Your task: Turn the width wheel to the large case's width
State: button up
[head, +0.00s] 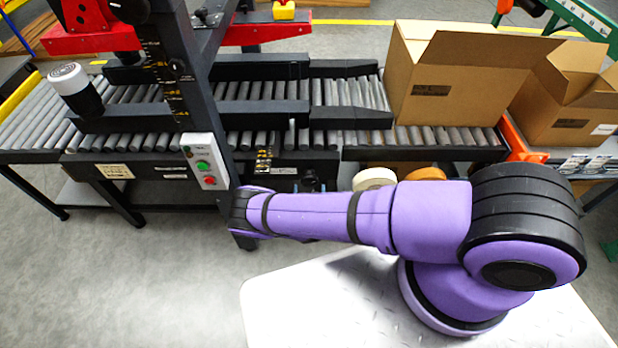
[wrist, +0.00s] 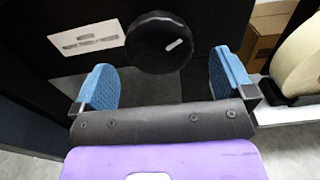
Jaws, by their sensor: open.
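In the wrist view a round black wheel (wrist: 158,42) with a short white mark on its face sits on the machine's dark side. My gripper (wrist: 163,76) is open, with blue pads on either side below the wheel. The wheel lies ahead of the gap, and I see no contact. A large open cardboard case (head: 475,95) stands on the roller conveyor (head: 352,93) at the right. A small scale with yellow marks (head: 264,160) is on the conveyor's front side.
A control box (head: 204,162) with green and red buttons is on the upright post. A second carton (head: 565,115) stands at the far right. A cream tape roll (head: 374,179) lies behind my arm. A white label (wrist: 87,38) is left of the wheel. Floor at the left is clear.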

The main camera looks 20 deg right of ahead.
aim_at(309, 177)
jog(key=shift+x, duration=3.15)
jog(key=c, duration=0.9)
